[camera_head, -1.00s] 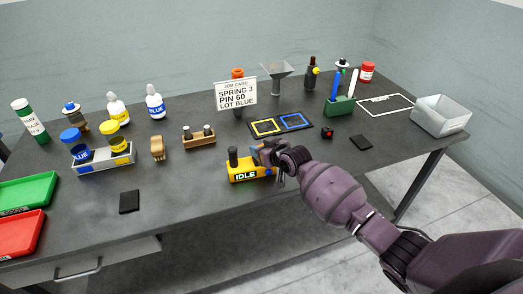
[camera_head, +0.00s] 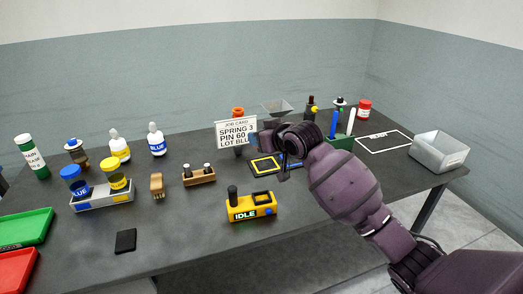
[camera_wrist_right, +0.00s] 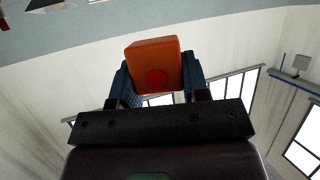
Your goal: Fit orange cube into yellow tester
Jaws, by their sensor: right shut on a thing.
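The yellow tester (camera_head: 262,211) stands on the table in the head view, with an "IDLE" label, a dark knob on top at its left and a blue patch at its right. My right gripper (camera_head: 284,167) is above and behind the tester, apart from it. In the right wrist view, the right gripper (camera_wrist_right: 160,85) is shut on the orange cube (camera_wrist_right: 150,50), which has a red round spot on the face toward the camera. The cube is not clear in the head view. My left gripper is in neither view.
The yellow-framed square (camera_head: 265,166) lies behind the tester, near my gripper. The job card (camera_head: 236,132) and funnel (camera_head: 277,107) stand further back. A wooden block with pegs (camera_head: 199,177) is left of the tester. A grey bin (camera_head: 440,151) is at right. The table in front of the tester is clear.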

